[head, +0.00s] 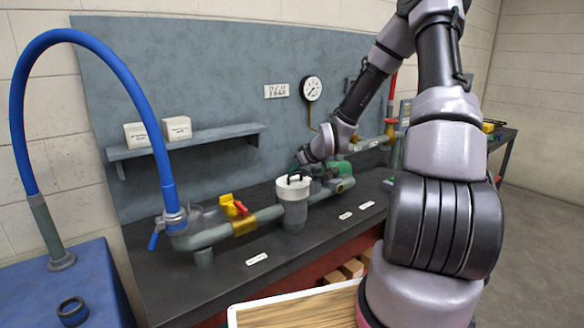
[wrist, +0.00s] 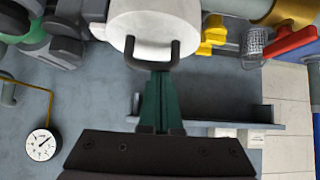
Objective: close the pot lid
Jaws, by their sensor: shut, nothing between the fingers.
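The pot is a grey upright cylinder (head: 294,212) set in the pipe line on the bench, in the middle of the head view. The lid fills the top of the wrist view (wrist: 172,22), with a black loop handle (wrist: 174,50) facing my gripper. My gripper (head: 296,172) is just above the lid. In the wrist view its green fingers (wrist: 159,74) are together and empty, tips at the handle. I cannot tell whether they touch it.
A green motor (head: 339,171) is to the right. A blue hose (head: 130,85) arches at far left. A shelf (head: 190,142) and gauge (head: 312,88) are on the back panel.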

